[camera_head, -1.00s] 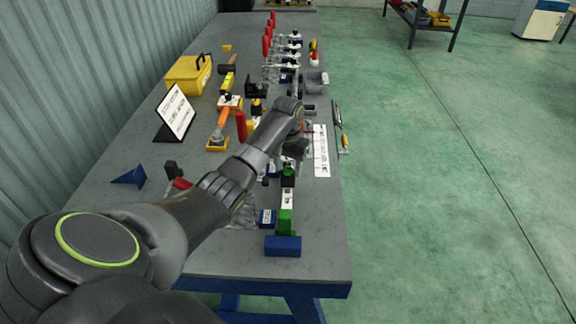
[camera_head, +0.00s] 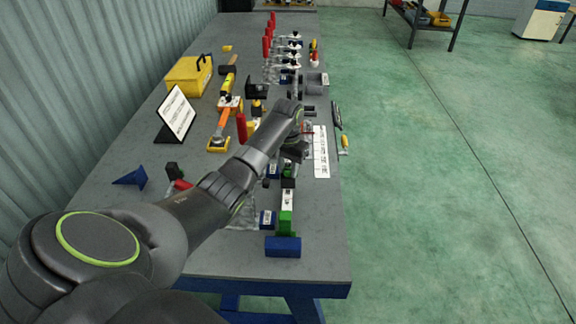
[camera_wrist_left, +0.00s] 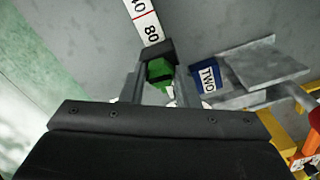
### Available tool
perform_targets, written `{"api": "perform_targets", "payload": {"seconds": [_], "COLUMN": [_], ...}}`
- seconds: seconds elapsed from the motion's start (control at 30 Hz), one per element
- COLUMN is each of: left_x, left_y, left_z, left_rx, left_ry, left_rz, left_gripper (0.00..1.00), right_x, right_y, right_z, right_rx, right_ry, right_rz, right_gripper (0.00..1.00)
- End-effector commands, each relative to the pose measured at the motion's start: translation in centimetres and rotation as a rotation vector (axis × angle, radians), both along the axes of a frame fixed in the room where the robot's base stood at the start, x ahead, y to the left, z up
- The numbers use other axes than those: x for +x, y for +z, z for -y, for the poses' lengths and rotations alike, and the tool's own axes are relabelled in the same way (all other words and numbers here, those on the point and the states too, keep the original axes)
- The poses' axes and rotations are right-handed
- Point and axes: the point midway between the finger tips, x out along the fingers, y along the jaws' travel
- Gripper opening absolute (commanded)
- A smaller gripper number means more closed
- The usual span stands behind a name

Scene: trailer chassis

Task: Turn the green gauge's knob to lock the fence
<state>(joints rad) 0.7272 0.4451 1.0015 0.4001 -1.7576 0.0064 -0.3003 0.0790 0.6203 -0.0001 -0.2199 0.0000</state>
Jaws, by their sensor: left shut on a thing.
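My left gripper (camera_wrist_left: 158,88) reaches down over the right side of the workbench. Its fingers are closed on a small green part with a dark top (camera_wrist_left: 160,70), which I take to be the green gauge's knob. The rest of the gauge is mostly hidden by the gripper. In the head view, the arm covers most of this spot, and the left gripper (camera_head: 293,153) shows only partly. A bit of green (camera_head: 287,165) shows just below it. I cannot tell whether the fence is locked. My right gripper is not in view.
A white scale strip (camera_head: 321,152) lies beside the gripper. A blue label block reading TWO (camera_wrist_left: 207,76) and a grey metal plate (camera_wrist_left: 262,62) are close by. A green and white piece (camera_head: 286,222) and a blue block (camera_head: 283,246) stand nearer the bench's front edge.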

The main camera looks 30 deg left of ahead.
Motion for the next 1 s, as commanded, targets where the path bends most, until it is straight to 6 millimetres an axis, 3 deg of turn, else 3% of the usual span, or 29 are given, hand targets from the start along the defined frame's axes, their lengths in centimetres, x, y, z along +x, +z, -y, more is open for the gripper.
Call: {"api": "perform_targets", "payload": {"seconds": [0.4,1.0], "left_x": [0.0,0.0], "left_y": [0.4,0.2], "left_z": [0.1,0.1], "left_rx": [-0.001,-0.002], "left_ry": [-0.350,-0.920], "left_rz": [-0.003,0.000], "left_gripper": [0.05,0.05], "right_x": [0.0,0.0], "right_y": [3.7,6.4], "right_z": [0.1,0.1], "right_rx": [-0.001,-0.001], "right_ry": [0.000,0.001], "right_rz": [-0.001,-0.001], "right_gripper": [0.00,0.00]}}
